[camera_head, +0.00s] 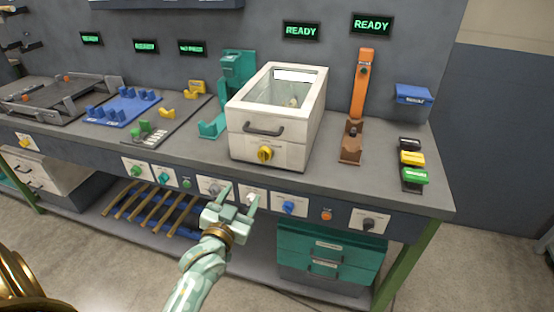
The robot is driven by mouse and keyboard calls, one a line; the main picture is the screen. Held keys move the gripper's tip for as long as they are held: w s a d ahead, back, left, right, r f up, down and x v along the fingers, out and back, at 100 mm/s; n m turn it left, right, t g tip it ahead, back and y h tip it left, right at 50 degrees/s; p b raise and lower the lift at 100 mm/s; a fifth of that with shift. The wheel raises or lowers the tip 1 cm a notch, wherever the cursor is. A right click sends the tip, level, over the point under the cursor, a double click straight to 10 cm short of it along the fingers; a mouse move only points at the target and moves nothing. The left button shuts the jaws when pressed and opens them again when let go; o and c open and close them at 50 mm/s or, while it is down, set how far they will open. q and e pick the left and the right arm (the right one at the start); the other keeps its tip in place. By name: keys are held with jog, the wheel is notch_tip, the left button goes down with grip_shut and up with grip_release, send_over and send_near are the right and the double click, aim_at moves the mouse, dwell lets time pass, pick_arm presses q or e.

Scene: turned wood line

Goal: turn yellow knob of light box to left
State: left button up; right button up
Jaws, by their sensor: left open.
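The light box (314,108) is a cream-white box with a glazed top, standing on the grey bench. Its yellow knob (265,154) is on the lower front panel, below a dark drawer-like handle (263,129). My left gripper (238,191) is pale green and open, with its two fingers pointing up and away from me. It appears in front of the bench's front panel, below and a little left of the yellow knob, apart from it. Nothing shows between its fingers except the panel behind. My right gripper is not in view.
A row of knobs and buttons, including a blue knob (289,208), runs along the bench front. A teal device (236,72) stands left of the box, an orange and brown one (362,85) right. Coloured blocks (413,158) lie farther right. Teal drawers (330,252) are below.

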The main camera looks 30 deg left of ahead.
aim_at(262, 159)
pick_arm(q)
jog(key=b+x, duration=0.4)
jog(key=x, duration=1.1)
jog(key=shift+w+f, duration=0.1)
jog(key=shift+w, duration=0.45)
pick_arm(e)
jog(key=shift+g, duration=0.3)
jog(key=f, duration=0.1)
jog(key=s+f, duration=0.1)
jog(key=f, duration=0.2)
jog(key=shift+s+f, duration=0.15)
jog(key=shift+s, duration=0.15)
pick_arm(q)
jog(key=shift+c, duration=0.3)
jog(key=c, duration=0.9)
